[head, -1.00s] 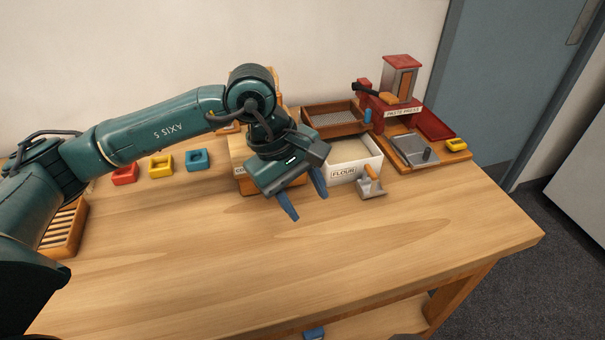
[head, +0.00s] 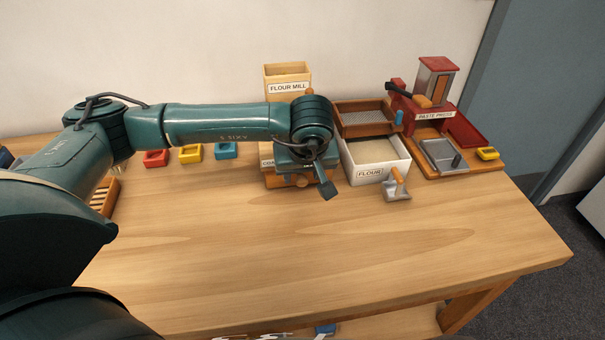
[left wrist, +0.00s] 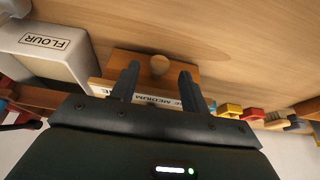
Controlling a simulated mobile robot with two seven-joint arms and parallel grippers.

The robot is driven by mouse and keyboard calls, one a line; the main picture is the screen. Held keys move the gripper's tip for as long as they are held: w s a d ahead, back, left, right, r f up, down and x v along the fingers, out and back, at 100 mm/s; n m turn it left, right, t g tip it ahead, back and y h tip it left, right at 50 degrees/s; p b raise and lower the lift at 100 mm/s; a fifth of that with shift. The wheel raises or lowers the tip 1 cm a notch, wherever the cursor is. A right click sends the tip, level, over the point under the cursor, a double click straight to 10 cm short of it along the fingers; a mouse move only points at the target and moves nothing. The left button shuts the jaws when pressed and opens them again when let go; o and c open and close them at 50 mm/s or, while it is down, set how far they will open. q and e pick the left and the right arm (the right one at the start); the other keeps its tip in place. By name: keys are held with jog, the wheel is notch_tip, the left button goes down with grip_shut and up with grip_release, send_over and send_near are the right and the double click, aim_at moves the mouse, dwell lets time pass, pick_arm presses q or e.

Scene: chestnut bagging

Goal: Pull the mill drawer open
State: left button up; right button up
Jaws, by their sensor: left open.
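The flour mill (head: 287,87) stands at the back of the table, its lower part mostly hidden behind my left arm. Its wooden drawer front (head: 275,182) with a round knob shows low, close to the tabletop. The drawer front (left wrist: 190,69) also shows in the left wrist view, and the knob (left wrist: 159,65) appears between my fingertips there. My left gripper (head: 306,187) is open in front of the drawer, with one finger to each side of the knob. I cannot tell whether the fingers touch the knob. My right gripper is not in view.
A white flour box (head: 375,167) with a scoop (head: 397,188) in front stands right of the mill. The paste press (head: 437,90) is farther right. Red, yellow (head: 191,154) and blue blocks lie to the left. The table's front (head: 330,250) is clear.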

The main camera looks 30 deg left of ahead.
pick_arm(q)
jog(key=shift+x, duration=1.15)
jog(key=shift+c, duration=0.6)
grip_shut()
